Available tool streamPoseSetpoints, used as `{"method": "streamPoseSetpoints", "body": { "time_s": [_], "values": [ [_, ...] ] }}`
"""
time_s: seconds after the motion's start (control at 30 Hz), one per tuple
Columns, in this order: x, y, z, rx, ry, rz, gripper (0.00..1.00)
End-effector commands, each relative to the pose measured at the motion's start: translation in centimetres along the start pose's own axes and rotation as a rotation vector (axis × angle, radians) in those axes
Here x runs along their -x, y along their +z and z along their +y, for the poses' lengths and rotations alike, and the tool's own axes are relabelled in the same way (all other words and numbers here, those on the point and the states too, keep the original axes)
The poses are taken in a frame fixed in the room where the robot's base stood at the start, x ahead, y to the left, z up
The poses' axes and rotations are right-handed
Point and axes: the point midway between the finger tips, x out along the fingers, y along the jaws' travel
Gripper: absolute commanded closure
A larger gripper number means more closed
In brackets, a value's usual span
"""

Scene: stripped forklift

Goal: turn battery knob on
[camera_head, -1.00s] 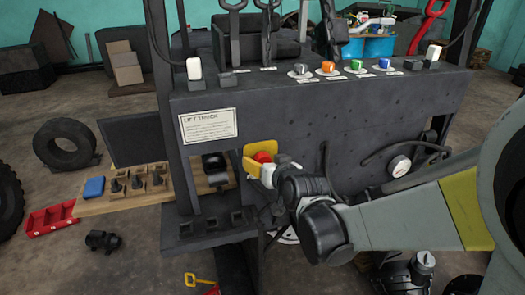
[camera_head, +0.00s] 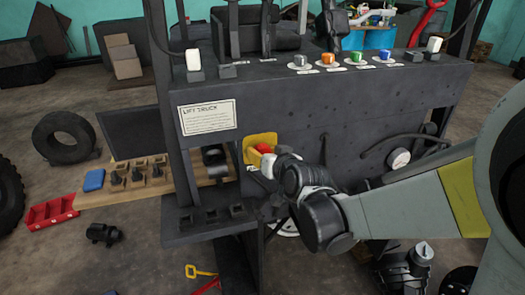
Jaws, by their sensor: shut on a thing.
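The red battery knob (camera_head: 264,149) sits on a yellow plate (camera_head: 261,139) on the front of the dark forklift panel (camera_head: 345,130), below and right of the white "LIFT TRUCK" label (camera_head: 207,117). My arm reaches in from the right. My gripper (camera_head: 259,163) is at the knob, shut on it. The white and black parts of the gripper hide the lower part of the knob and plate. The fingertips are small in view, so their exact hold on the knob is hard to make out.
Colored knobs (camera_head: 328,59) and levers stand along the panel's top. A wooden board with black parts (camera_head: 137,179) lies at left, near a tire (camera_head: 65,137) and a red tray (camera_head: 50,211). A cable and round white fitting (camera_head: 399,158) are on the panel's right.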

Motion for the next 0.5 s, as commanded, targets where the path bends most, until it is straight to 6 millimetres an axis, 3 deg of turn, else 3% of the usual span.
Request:
{"method": "streamPoseSetpoints", "body": {
  "time_s": [0.5],
  "values": [
    [-0.13, 0.13, 0.16, -0.379, -0.155, 0.002, 0.86]
  ]
}}
